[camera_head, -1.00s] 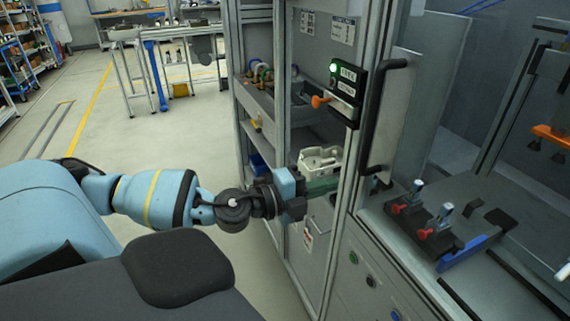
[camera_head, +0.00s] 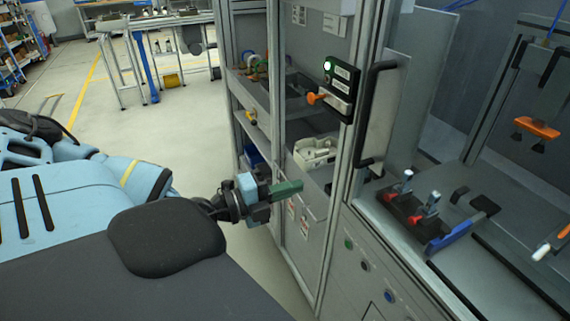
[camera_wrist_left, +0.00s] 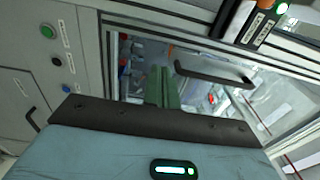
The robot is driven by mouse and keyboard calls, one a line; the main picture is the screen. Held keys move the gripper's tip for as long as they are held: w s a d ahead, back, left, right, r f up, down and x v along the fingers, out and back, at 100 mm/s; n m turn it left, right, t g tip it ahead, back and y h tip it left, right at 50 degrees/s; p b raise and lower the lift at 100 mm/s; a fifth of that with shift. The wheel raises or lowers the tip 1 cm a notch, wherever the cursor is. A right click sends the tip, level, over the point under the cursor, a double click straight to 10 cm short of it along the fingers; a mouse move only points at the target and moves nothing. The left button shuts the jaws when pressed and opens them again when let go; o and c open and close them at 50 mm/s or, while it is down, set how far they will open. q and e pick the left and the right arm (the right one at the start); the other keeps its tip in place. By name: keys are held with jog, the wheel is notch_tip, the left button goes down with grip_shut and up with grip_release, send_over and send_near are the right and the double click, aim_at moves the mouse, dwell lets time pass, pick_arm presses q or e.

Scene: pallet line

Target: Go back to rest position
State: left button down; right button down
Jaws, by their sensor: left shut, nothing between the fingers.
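My left gripper (camera_head: 287,190) reaches in from the left in the head view, in front of the machine cabinet. Its green fingers are together with nothing between them. The fingers (camera_wrist_left: 162,87) also show in the left wrist view, pointing toward the cabinet opening. They look clear of the cabinet frame and the black door handle. My right gripper is not in view.
The cabinet frame (camera_head: 355,130) stands close, with a black handle (camera_head: 366,115) and a control box (camera_head: 341,88) with a lit green lamp. A grey-white part (camera_head: 315,152) sits in the cabinet. Red clamps (camera_head: 425,212) stand on the work surface at right. Open floor (camera_head: 150,130) lies at left.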

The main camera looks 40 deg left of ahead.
pick_arm(q)
jog(key=shift+f, duration=0.1)
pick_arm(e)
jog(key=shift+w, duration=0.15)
pick_arm(q)
jog(key=s+f+n+g+y, duration=0.25)
jog(key=s+f+n, duration=0.2)
jog(key=f, duration=0.55)
jog(key=s+f+n+g+y, duration=0.1)
jog(key=s+f+n+y, duration=0.2)
jog(key=f+n, duration=0.45)
jog(key=s+d+f+n+g+p, duration=0.1)
jog(key=s+d+f+n+g, duration=0.3)
jog(key=s+d+f+n, duration=0.4)
jog(key=s+d+f, duration=0.6)
jog(key=s, duration=0.1)
jog(key=shift+s+f+h+p, duration=0.3)
jog(key=shift+s+f+h, duration=0.05)
jog(key=shift+s+f, duration=0.05)
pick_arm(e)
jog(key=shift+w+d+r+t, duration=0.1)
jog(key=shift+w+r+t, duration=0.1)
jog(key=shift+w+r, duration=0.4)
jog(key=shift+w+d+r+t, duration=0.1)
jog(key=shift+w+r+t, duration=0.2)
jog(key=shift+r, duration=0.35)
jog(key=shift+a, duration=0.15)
